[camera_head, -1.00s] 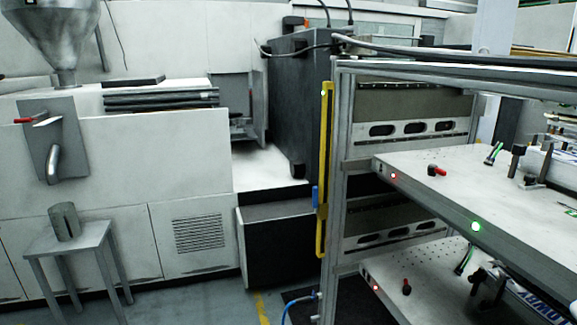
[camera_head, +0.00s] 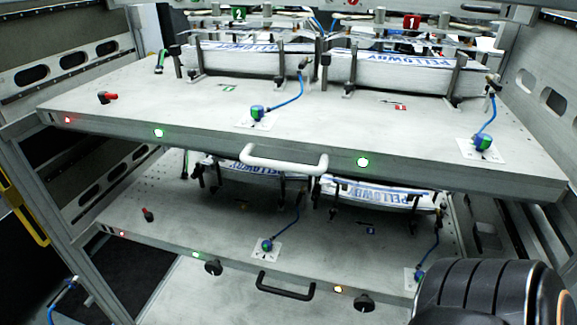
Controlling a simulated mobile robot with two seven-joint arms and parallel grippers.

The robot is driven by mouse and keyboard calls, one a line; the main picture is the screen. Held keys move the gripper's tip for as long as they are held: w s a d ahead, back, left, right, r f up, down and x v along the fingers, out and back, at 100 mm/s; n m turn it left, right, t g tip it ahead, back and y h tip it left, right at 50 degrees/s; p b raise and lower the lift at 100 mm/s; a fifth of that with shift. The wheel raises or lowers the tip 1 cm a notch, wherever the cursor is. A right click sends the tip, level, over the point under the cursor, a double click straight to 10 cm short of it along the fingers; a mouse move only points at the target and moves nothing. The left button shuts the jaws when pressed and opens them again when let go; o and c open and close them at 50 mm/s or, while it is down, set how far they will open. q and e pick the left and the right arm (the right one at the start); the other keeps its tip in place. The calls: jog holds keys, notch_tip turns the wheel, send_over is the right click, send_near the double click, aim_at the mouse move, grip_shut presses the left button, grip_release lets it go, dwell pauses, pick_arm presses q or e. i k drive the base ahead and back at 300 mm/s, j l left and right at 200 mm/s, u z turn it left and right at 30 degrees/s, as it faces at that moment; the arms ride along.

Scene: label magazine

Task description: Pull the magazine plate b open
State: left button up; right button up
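Two magazine plates sit one above the other in a metal rack. The upper plate (camera_head: 300,120) has a white bar handle (camera_head: 283,160) at the middle of its front edge. The lower plate (camera_head: 330,246) has a black bar handle (camera_head: 285,287) between two black knobs (camera_head: 213,267) and (camera_head: 364,303). I cannot read which plate is b. Both handles are free, with nothing touching them. The upper plate covers the rear of the lower one. Neither of my grippers is in view; a black ribbed part, seemingly of my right arm, shows at bottom right.
Label stacks (camera_head: 393,75) printed PELLOWBY stand between posts on the upper plate, and similar stacks (camera_head: 375,193) lie on the lower one. Blue sensors (camera_head: 258,112) with cables sit near the front edges. A yellow bar (camera_head: 18,208) is at the left. Rack posts flank the plates.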

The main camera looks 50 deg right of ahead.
aim_at(370, 251)
jog(key=z, duration=1.2)
jog(key=k+l+z, duration=0.25)
jog(key=l+z, duration=0.2)
jog(key=l, duration=0.15)
jog(key=k+l+z, duration=0.1)
jog(key=l+z, duration=0.15)
jog(key=l, duration=0.1)
